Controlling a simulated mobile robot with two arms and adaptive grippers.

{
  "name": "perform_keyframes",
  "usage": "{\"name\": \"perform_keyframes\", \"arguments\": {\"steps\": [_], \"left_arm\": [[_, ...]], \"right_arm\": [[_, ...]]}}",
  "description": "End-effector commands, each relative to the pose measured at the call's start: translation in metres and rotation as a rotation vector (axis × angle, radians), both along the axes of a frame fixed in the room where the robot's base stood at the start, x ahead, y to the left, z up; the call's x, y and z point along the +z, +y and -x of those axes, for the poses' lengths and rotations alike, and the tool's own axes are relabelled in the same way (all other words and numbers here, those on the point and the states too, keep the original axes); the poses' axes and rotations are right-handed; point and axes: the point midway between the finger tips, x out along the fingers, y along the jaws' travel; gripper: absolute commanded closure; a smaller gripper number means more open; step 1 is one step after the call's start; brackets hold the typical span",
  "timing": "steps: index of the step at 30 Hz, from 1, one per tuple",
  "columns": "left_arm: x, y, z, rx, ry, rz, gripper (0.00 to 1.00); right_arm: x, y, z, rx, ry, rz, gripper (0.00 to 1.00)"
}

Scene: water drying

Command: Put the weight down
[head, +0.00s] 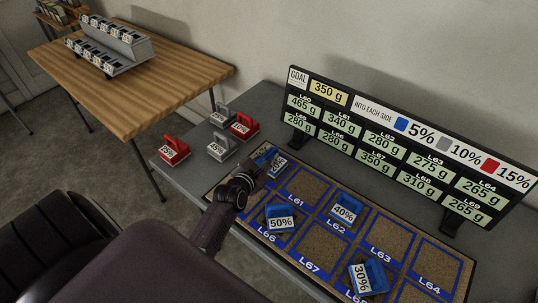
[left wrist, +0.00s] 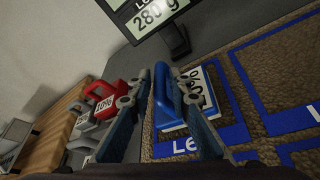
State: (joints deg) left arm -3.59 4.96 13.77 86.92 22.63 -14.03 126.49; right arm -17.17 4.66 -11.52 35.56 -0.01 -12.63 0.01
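A blue weight (head: 266,156) is at the top-left cell, L60, of the cork board (head: 307,186); its percent label is partly hidden. My left gripper (head: 268,171) reaches over it. In the left wrist view, the gripper's fingers (left wrist: 166,88) stand on both sides of the blue weight's handle (left wrist: 165,100), close against it. The weight's base (left wrist: 205,88) lies within or just above the blue cell outline; I cannot tell if it fully touches the board. My right gripper is not in view.
Other blue weights stand on the board: 50% (head: 280,219), 40% (head: 345,212) and 30% (head: 368,277). Red (head: 174,150) and grey (head: 222,147) weights stand left of it. The goal sign (head: 400,135) rises behind. A wooden table (head: 140,75) is at upper left.

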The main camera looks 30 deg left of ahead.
Motion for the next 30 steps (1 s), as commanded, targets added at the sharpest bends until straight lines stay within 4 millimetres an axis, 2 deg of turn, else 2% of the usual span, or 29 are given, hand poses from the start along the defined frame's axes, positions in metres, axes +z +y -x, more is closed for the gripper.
{"name": "perform_keyframes", "arguments": {"steps": [11, 14, 30], "left_arm": [[0.003, 0.000, 0.000, -0.001, -0.001, -0.001, 0.72], [0.003, -0.002, 0.007, 0.000, 0.001, 0.001, 0.72], [0.034, -0.017, 0.098, 0.000, 0.001, -0.001, 0.72]], "right_arm": [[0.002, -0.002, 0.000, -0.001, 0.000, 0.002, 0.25], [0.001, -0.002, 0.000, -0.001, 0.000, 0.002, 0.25], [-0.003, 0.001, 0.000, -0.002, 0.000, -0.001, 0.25]]}}
